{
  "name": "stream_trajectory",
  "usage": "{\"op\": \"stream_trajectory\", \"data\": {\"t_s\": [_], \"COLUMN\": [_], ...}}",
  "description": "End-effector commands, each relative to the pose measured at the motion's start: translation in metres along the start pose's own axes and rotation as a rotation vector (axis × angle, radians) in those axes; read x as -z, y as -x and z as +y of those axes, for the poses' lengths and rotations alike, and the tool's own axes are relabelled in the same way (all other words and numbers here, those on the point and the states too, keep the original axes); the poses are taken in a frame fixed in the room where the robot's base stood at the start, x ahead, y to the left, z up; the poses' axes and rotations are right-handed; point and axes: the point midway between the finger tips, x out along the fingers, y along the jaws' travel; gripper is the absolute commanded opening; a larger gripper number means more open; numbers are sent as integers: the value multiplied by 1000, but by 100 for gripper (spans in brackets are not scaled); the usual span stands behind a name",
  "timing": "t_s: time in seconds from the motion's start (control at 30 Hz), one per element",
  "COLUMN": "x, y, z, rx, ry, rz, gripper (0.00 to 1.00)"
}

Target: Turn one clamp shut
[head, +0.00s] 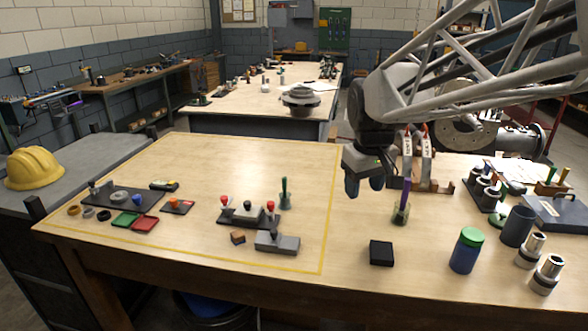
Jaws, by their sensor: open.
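A small dark fixture (238,221) with a light block on it stands inside the yellow outline on the table. It carries a red-topped upright part (224,201) on its left and another red-topped part (270,206) on its right, which look like clamps. I cannot tell how either clamp is turned. A grey block (287,244) with a dark knob sits just in front of the fixture. My gripper (364,192) hangs to the right of the fixture, beyond the yellow line, pointing down and apart from it. Its dark blue fingers are open, with nothing seen between them.
A green-handled tool in a holder (285,200) stands right of the fixture, and a small brown block (237,237) lies in front. A purple-handled tool in a cup (402,208) is close right of my gripper. A black box (381,253) and blue jar (465,254) stand nearer.

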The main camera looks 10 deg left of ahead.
Motion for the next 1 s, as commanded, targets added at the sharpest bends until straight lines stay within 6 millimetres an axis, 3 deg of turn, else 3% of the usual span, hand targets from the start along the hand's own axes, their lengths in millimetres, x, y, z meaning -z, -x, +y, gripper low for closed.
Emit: {"op": "stream_trajectory", "data": {"t_s": [0.1, 0.47, 1.0], "x": [35, 132, 265], "y": [-6, -30, -88], "z": [-9, -46, -133], "rx": [8, 30, 63], "ry": [65, 257, 545], "rz": [-10, -35, -69], "gripper": [53, 53, 53]}}
